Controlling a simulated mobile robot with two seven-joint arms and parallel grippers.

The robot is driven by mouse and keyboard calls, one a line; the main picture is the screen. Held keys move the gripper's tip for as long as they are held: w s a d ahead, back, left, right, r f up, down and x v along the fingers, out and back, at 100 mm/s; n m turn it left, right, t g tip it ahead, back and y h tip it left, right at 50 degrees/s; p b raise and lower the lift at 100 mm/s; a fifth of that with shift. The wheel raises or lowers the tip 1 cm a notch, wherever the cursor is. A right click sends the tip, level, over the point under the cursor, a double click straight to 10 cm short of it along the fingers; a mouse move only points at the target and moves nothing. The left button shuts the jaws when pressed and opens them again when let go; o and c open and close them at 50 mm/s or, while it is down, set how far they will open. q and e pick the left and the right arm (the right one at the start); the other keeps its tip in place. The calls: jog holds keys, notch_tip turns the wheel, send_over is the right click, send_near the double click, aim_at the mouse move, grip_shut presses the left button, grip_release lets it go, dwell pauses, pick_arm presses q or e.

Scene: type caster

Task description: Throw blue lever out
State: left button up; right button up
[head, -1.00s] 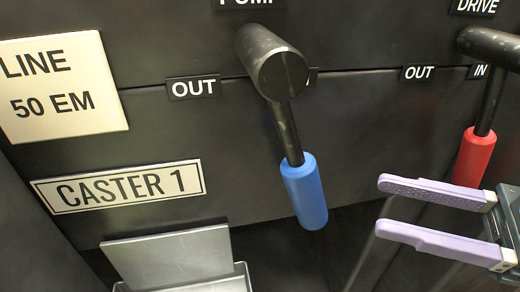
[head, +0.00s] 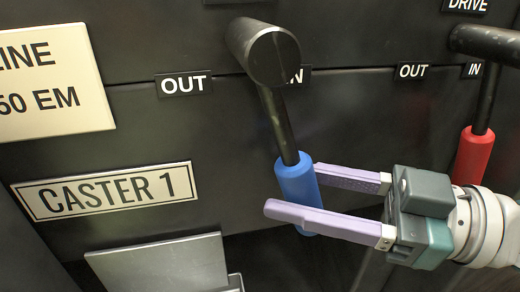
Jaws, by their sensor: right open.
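The blue lever (head: 297,182) hangs from a black pivot on the dark panel in the head view. Its black shaft slants down and slightly right to the blue handle, below the IN label (head: 298,76). The OUT label (head: 184,83) is to the left of the pivot. My right gripper (head: 290,190) comes in from the right and is open, with its two purple fingers pointing left. One finger passes in front of the lower blue handle; the other ends at its right side, partly behind it. Whether either finger touches is unclear. My left gripper is not in view.
A red-handled lever (head: 471,158) hangs at the right, close to my right gripper, beside its own OUT and IN labels. A CASTER 1 plate (head: 105,190) is on the panel at the left. A grey metal box (head: 160,266) juts out below it.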

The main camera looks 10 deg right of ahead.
grip_shut()
dwell(1.3)
